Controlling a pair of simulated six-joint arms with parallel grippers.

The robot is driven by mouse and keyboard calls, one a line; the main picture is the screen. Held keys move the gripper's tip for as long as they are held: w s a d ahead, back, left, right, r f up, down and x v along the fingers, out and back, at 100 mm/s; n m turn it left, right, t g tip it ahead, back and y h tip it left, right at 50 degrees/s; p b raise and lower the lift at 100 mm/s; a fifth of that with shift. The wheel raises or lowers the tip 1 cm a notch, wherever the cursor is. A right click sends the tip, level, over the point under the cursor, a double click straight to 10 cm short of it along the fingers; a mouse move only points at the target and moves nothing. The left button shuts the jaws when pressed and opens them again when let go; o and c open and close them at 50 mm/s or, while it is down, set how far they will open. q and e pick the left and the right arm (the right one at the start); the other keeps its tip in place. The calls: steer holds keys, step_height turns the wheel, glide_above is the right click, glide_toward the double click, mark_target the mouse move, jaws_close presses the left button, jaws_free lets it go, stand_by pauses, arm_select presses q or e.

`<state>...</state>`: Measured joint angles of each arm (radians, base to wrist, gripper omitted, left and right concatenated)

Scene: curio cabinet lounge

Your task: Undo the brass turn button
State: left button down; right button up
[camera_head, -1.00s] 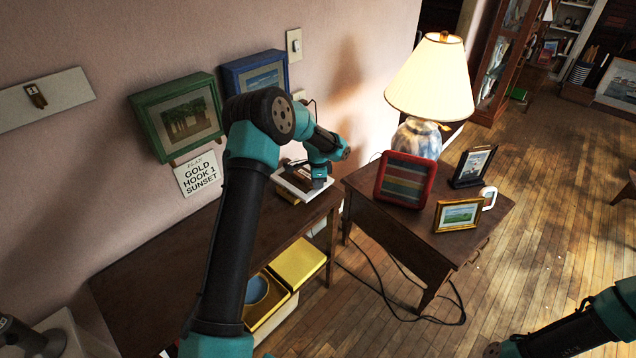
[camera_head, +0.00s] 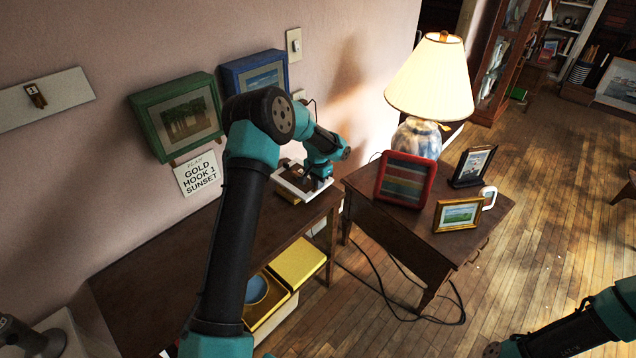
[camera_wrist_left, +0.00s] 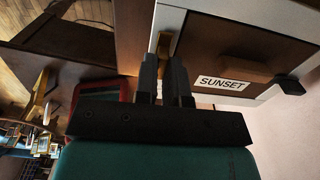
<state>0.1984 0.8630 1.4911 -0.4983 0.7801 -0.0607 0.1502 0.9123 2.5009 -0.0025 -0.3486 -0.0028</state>
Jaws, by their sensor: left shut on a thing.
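A white frame (camera_head: 291,186) lies on the dark wooden side table below the wall pictures. In the left wrist view its brown back (camera_wrist_left: 225,50) faces me, with a SUNSET label (camera_wrist_left: 222,83). The brass turn button (camera_wrist_left: 163,45) shows at the frame's edge, between my left fingertips; its lower part is hidden by the fingers. My left gripper (camera_head: 321,182) is over the right part of the frame and shut on the button. It also shows in the left wrist view (camera_wrist_left: 166,75). My right arm enters at the lower right, with its gripper out of view.
A red-framed picture (camera_head: 408,180), a black frame (camera_head: 473,166), a gold frame (camera_head: 458,215), a mug (camera_head: 489,197) and a lamp (camera_head: 432,80) crowd the right table. Green (camera_head: 178,119) and blue (camera_head: 254,77) frames hang behind my left arm.

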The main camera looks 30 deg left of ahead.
stand_by(0.4)
arm_select(q)
steer(key=c, duration=1.2)
jaws_free()
step_height(320, 180, up, 18)
steer(key=shift+f, duration=0.25)
